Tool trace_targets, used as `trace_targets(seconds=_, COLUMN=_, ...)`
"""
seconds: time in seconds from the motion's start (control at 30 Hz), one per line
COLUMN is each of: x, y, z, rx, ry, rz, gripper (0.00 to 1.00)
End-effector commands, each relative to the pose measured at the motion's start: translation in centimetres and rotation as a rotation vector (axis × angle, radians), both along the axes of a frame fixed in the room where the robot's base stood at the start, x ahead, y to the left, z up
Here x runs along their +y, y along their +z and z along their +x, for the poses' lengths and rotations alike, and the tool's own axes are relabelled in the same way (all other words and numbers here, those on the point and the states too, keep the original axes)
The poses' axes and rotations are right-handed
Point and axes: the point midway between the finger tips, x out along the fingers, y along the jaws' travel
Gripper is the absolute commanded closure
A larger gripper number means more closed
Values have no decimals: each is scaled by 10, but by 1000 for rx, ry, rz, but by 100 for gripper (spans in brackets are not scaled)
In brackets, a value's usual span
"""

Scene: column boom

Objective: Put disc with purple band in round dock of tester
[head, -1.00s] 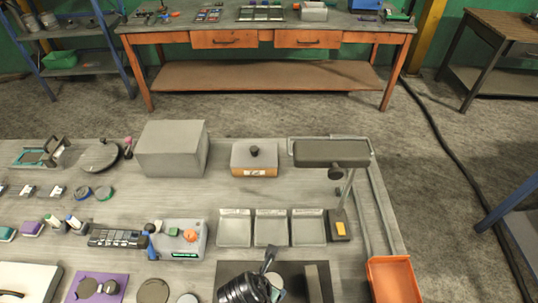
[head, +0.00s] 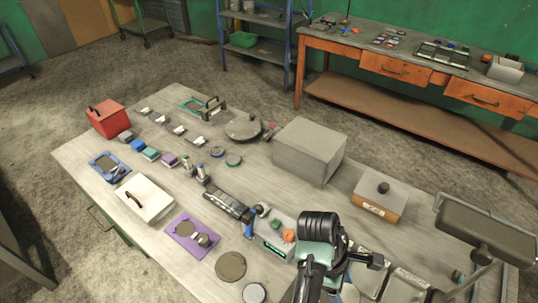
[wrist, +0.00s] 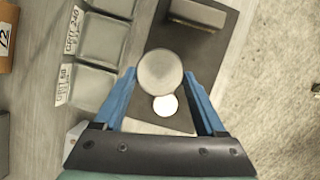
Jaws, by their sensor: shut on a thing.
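My gripper (wrist: 160,74) has its two blue fingers shut on a round grey disc (wrist: 160,70) in the wrist view. I see the disc's flat face; no purple band shows from here. Below the held disc is a dark mat (wrist: 222,62) with a smaller pale disc (wrist: 165,105) on it. The held disc is hidden in the head view.
A grey block (wrist: 197,14) lies on the mat, and labelled trays (wrist: 100,38) stand left of it.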

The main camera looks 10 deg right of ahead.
Motion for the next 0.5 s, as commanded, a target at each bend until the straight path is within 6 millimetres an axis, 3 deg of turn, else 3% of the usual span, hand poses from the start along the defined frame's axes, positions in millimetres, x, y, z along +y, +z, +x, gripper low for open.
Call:
trace_targets(seconds=0.03, x=13, y=0, z=12, rx=-4, ry=-80, rz=6, gripper=100)
trace_targets(seconds=0.2, x=61, y=-3, z=29, rx=2, ry=-393, rz=7, gripper=100)
trace_targets(seconds=0.5, x=170, y=-15, z=29, rx=5, ry=-789, rz=1, gripper=100)
